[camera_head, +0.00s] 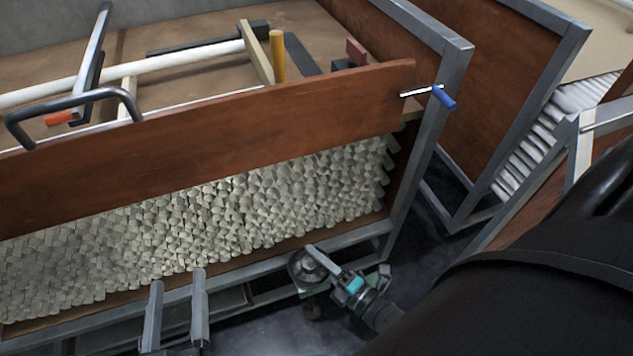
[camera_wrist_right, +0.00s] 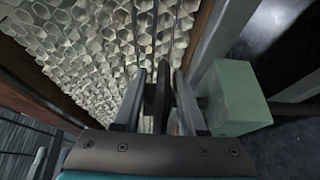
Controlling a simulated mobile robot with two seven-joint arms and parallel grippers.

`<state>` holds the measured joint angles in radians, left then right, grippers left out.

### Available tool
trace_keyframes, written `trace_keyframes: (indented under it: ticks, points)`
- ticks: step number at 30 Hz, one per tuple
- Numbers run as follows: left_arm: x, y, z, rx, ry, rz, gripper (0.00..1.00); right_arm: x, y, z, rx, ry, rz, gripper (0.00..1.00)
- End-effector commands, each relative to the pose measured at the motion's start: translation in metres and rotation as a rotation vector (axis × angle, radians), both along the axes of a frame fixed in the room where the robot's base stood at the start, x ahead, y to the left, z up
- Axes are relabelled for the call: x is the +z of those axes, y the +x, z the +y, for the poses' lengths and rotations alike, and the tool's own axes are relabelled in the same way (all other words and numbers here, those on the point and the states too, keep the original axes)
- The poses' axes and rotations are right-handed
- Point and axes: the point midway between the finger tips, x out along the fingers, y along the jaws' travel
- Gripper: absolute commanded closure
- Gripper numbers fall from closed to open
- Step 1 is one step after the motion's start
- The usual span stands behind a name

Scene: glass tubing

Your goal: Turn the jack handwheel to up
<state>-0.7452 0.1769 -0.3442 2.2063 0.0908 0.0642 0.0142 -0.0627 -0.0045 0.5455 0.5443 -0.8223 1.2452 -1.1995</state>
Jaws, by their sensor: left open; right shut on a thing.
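The round, dark grey handwheel (camera_head: 304,267) is low at the cart's lower right frame. It also shows nearly edge-on between the fingers in the right wrist view (camera_wrist_right: 152,103). My right gripper (camera_head: 313,252) reaches in from the lower right and is shut on the handwheel. Its fingers (camera_wrist_right: 160,78) lie along both sides of the wheel in the wrist view and partly hide it. My left gripper (camera_head: 177,277) shows as two grey fingers rising from the bottom edge, spread apart and empty, in front of the cart. The wheel's up mark is not visible.
The cart's brown side board (camera_head: 230,130) stands above many stacked pale glass tubes (camera_head: 240,220). A blue handle (camera_head: 444,97) sticks out at its upper right corner. A green block (camera_wrist_right: 237,98) is just right of my right fingers. My dark arm fills the lower right.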

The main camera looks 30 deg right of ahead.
Motion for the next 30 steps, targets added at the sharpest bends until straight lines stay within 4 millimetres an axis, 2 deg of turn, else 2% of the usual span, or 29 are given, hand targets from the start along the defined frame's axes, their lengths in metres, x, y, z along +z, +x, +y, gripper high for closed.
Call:
trace_keyframes:
  ticks: [9, 22, 23, 30]
  points:
    - [0.0004, 0.0, 0.0001, 0.0, 0.0, -0.001, 0.32, 0.0011, 0.0043, 0.0027, 0.155, 0.002, -0.004, 1.0]
    - [0.0006, -0.0001, 0.0003, 0.0, 0.001, -0.001, 0.32, 0.0013, 0.0035, 0.002, 0.173, 0.002, -0.004, 1.0]
    - [0.0007, -0.0001, 0.0003, 0.0, 0.001, -0.001, 0.32, 0.0013, 0.0036, 0.0019, 0.173, 0.002, -0.004, 0.59]
    - [0.0006, -0.0001, 0.0003, 0.0, 0.001, -0.001, 0.32, 0.0008, 0.0034, 0.0015, 0.171, 0.0, -0.002, 0.32]
